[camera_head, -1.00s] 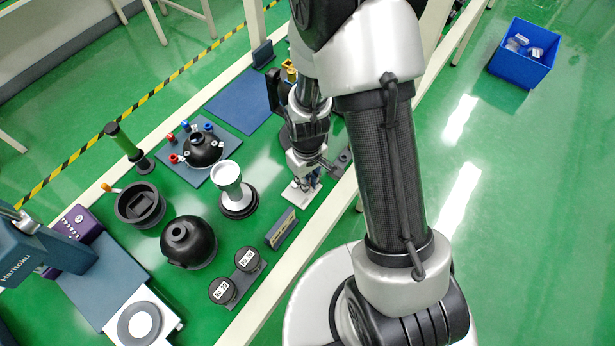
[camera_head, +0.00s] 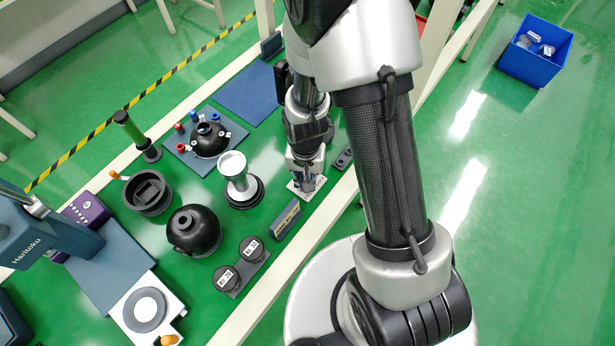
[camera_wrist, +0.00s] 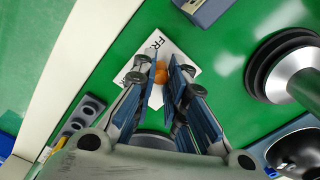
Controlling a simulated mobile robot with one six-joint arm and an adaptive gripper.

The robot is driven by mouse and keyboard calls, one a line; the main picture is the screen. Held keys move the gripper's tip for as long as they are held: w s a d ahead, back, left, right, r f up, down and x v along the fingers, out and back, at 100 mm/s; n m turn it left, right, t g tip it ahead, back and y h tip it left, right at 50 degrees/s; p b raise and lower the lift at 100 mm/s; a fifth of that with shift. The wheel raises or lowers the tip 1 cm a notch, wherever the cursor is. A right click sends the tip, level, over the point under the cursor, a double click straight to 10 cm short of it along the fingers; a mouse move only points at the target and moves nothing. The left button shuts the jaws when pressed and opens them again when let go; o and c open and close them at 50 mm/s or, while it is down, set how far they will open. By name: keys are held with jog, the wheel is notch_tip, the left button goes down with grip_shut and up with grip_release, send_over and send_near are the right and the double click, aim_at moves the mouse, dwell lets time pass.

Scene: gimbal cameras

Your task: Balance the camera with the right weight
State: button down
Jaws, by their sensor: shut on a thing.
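My gripper (camera_wrist: 160,95) is shut on a small orange knob (camera_wrist: 162,74) above a white card (camera_wrist: 150,60) with black letters, partly hidden by the fingers. In the head view my gripper (camera_head: 304,184) points down at the white plate-like card (camera_head: 310,188) near the table's front edge. Two black round weights with white number labels, one (camera_head: 226,279) and another (camera_head: 252,248), sit on a dark holder to the left. A black camera-like ball (camera_head: 194,231) stands behind them. A black dome (camera_head: 208,140) with red and blue knobs sits on a blue mat. What hangs below the knob is hidden.
A grey block (camera_head: 286,220) lies near the front edge. A blue bin (camera_head: 537,50) is on the floor.

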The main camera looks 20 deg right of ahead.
jog(key=shift+a+m, duration=0.1)
jog(key=shift+m, duration=0.3)
jog(key=c, duration=1.6)
grip_release()
jog(key=shift+o, duration=0.2)
jog(key=shift+r, duration=0.1)
notch_tip(320, 180, up, 12)
